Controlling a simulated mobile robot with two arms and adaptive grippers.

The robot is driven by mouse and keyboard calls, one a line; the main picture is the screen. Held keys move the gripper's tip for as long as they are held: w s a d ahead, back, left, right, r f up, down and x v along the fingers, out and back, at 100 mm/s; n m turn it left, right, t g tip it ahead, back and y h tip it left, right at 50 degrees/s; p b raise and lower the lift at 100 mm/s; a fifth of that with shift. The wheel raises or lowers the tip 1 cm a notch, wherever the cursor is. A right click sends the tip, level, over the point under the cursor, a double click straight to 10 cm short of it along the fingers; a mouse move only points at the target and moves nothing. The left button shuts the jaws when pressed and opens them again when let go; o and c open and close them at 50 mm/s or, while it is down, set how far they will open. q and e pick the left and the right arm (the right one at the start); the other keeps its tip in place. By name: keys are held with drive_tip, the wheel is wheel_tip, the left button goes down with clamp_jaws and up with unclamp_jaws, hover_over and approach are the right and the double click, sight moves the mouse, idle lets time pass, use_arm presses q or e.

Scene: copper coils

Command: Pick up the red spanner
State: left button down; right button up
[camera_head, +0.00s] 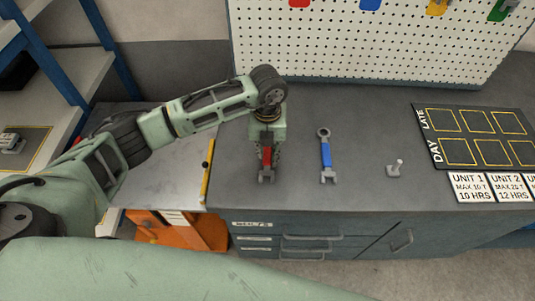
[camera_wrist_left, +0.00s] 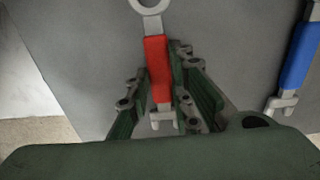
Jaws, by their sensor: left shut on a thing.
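The red spanner (camera_head: 266,157) is on the grey bench top, its open jaw toward the front edge. In the left wrist view the red spanner (camera_wrist_left: 157,72) runs between my fingers, with its ring end at the top. My left gripper (camera_head: 267,150) comes down over it from above and is shut on its red handle. In the left wrist view the left gripper (camera_wrist_left: 160,95) has a finger on each side of the handle. I cannot tell whether the spanner is clear of the bench. My right gripper is not in view.
A blue spanner (camera_head: 326,157) lies to the right, also in the left wrist view (camera_wrist_left: 298,58). A small grey fitting (camera_head: 394,170) stands further right, near a black board (camera_head: 475,137) and white unit cards (camera_head: 469,188). A pegboard (camera_head: 365,45) stands behind.

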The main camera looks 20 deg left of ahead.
sight(270, 154)
use_arm(q)
drive_tip(key=shift+r, duration=0.15)
idle(0.6)
drive_tip(key=shift+r, duration=0.2)
drive_tip(key=r+b, duration=0.2)
drive_tip(key=r, duration=0.1)
drive_tip(key=shift+w+d+r, duration=0.1)
drive_tip(key=shift+d+r, duration=0.2)
drive_tip(key=shift+d, duration=0.1)
drive_tip(key=d+r+b, duration=0.3)
drive_tip(key=d+r, duration=0.3)
drive_tip(key=d, duration=0.5)
drive_tip(key=shift+r, duration=0.4)
